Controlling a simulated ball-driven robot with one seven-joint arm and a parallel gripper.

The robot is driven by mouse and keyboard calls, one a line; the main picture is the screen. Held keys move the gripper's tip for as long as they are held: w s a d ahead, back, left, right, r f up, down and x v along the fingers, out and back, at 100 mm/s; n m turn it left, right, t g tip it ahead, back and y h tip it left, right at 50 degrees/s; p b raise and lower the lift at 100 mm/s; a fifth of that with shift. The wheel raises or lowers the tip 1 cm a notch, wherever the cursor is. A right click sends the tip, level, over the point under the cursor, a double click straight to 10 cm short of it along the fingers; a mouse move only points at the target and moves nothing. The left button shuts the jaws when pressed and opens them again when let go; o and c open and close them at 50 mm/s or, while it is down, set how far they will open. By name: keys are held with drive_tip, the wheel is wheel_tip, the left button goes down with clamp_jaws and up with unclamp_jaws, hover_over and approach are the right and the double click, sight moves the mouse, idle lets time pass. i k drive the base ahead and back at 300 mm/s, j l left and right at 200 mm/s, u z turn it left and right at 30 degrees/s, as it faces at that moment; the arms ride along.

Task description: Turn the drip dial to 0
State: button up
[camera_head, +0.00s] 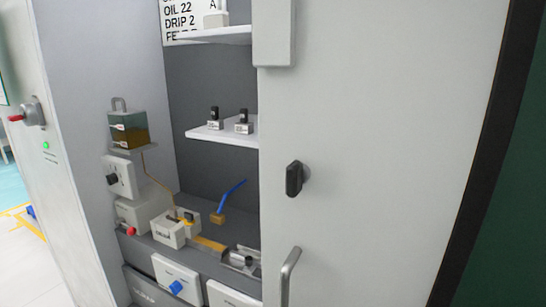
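A white box with a black knob (111,179) is on the left inner wall of the cabinet, just below the oil reservoir (128,128). It is probably the drip dial, but its label and setting are too small to read. A second box at the lower front carries a blue knob (176,287), whose marking I also cannot read. A thin brown tube (154,177) runs down from the reservoir to a white block (170,231) on the bench. A sign (180,22) at the top reads "OIL 22" and "DRIP 2". My gripper is not in view.
A large pale door (390,150) with a black latch (294,178) and a grey handle (289,275) fills the right side and covers part of the cabinet. Two small blocks with black tops stand on a white shelf (225,138). A red knob (131,231) sits at the lower left.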

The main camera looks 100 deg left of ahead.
sight(111, 179)
drive_tip(key=u, duration=3.5)
